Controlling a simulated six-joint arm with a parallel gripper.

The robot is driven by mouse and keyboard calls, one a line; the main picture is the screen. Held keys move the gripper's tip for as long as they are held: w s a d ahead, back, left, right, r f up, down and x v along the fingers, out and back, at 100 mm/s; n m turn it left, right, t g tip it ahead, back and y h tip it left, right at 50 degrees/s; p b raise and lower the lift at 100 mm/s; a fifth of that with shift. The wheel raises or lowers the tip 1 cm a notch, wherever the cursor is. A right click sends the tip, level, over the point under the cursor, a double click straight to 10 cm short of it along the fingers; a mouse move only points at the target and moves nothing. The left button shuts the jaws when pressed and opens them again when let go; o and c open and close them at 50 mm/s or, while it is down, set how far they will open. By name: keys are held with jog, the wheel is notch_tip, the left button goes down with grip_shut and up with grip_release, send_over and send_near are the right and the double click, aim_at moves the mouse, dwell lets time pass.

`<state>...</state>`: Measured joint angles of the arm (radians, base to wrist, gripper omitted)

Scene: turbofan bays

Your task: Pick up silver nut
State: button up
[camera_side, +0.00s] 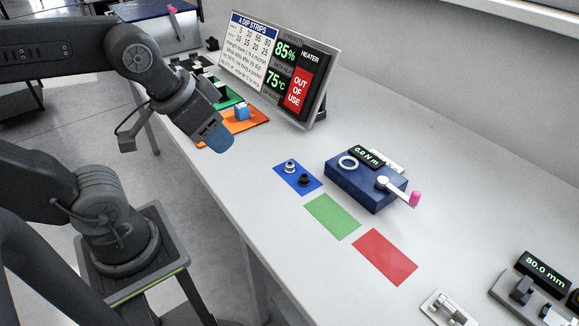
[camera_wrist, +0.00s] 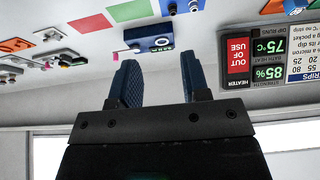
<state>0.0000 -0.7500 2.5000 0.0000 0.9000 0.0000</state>
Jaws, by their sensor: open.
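The silver nut (camera_side: 290,167) stands on a blue mat (camera_side: 314,186) on the bench, just behind a black nut (camera_side: 303,180) in the side view. In the wrist view two small nuts show at the top edge on the blue mat (camera_wrist: 182,5), too small to tell apart by colour. My gripper (camera_side: 218,140) is up and to the left of the mat in the side view, above the bench near an orange mat. In the wrist view its two blue fingers (camera_wrist: 158,85) are apart with nothing between them.
A blue torque tester (camera_side: 355,188) with a pink-knobbed lever stands right of the blue mat. Green (camera_side: 333,216) and red (camera_side: 385,257) mats lie bare in front. A display screen (camera_side: 279,68) stands behind.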

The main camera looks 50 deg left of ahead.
jog(key=shift+o, duration=1.2)
jog(key=m+g, duration=0.6)
jog(key=m, duration=1.5)
send_over(290, 163)
notch_tip(290, 163, down, 10)
notch_tip(290, 163, down, 14)
jog(key=shift+r, duration=0.2)
